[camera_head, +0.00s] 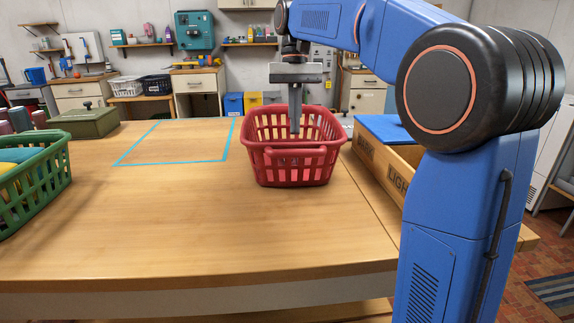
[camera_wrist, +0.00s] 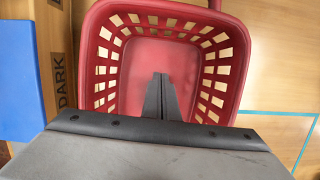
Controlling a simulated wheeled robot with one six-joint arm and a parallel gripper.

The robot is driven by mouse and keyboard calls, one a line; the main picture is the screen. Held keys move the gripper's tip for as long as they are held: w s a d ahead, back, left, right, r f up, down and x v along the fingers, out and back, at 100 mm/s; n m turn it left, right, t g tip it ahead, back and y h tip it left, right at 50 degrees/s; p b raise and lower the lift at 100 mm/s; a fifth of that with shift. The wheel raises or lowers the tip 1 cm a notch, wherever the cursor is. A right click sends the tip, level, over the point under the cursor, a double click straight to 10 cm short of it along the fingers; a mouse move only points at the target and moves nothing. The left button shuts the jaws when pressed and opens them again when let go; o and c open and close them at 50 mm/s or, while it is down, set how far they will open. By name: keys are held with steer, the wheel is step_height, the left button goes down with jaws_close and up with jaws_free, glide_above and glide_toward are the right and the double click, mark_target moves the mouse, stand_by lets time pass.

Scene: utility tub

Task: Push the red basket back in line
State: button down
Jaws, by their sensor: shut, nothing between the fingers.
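The red basket (camera_head: 291,157) stands upright on the wooden table, right of a blue outlined rectangle (camera_head: 180,141) and apart from it. In the wrist view the red basket (camera_wrist: 93,62) shows from above and looks empty. My gripper (camera_head: 295,130) points straight down over the basket, its fingers shut with nothing between them. In the wrist view the fingertips (camera_wrist: 161,76) appear over the basket's inside. I cannot tell how deep the tips reach or whether they touch a wall. A green basket (camera_head: 30,180) with colored contents stands at the left edge of the table.
A wooden crate (camera_head: 372,172) with a blue top (camera_head: 385,128) stands close to the basket's right. A green-grey box (camera_head: 86,121) sits at the back left. The table between the green and red baskets is clear.

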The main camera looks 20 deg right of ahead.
mark_target(296, 167)
steer(key=x, duration=0.9)
steer(key=s, duration=0.1)
steer(key=s+f, duration=0.1)
steer(key=shift+s+a, duration=0.3)
steer(key=shift+a, duration=0.05)
steer(key=shift+s+a, duration=0.2)
steer(key=shift+s, duration=0.5)
steer(key=s+a, duration=0.1)
steer(key=s, duration=0.4)
steer(key=s+a, duration=0.2)
steer(key=s, duration=0.4)
steer(key=s+a, duration=0.1)
steer(key=s, duration=0.5)
steer(key=shift+s+a, duration=0.1)
steer(key=shift+a, duration=0.1)
